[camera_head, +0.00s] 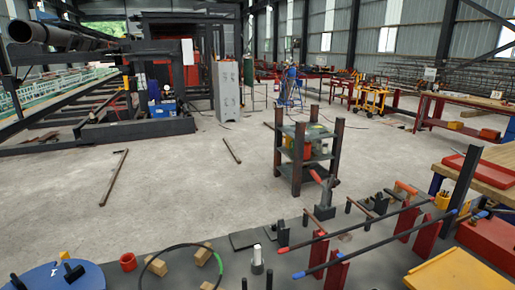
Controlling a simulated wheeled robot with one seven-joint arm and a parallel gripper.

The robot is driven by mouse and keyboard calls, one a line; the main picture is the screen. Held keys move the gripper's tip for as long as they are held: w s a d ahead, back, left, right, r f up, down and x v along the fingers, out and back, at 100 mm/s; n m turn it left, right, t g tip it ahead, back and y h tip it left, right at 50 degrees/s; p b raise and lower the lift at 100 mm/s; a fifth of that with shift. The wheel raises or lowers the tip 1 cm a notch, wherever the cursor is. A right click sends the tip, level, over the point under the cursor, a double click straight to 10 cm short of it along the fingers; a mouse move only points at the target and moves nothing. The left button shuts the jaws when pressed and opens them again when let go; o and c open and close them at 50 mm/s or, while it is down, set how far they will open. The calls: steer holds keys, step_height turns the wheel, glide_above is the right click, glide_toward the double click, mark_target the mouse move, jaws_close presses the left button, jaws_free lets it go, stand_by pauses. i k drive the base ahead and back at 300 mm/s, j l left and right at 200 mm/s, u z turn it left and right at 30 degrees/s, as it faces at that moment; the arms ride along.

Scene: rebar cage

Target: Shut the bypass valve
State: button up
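I cannot make out a part that is clearly the bypass valve. On the dark bench at the front right, a red-tipped lever (316,177) leans up from a grey block (325,200). An orange handle (405,188) lies further right, near long dark bars (375,240) with red and blue ends resting over red blocks (427,238). Any of these may hide or be the valve, but I cannot tell. My gripper is not in view.
The bench (235,262) carries a red cup (128,262), wooden blocks (157,267), a green-black hoop and a blue disc (60,277). Behind it stands a shelf cart (305,150). A wooden table (480,165) is at the right. The concrete floor at left centre is mostly open, with loose bars.

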mark_target(484, 214)
steer(key=z, duration=0.95)
steer(key=i+j, duration=0.55)
steer(key=j+u, duration=0.05)
steer(key=j, duration=0.05)
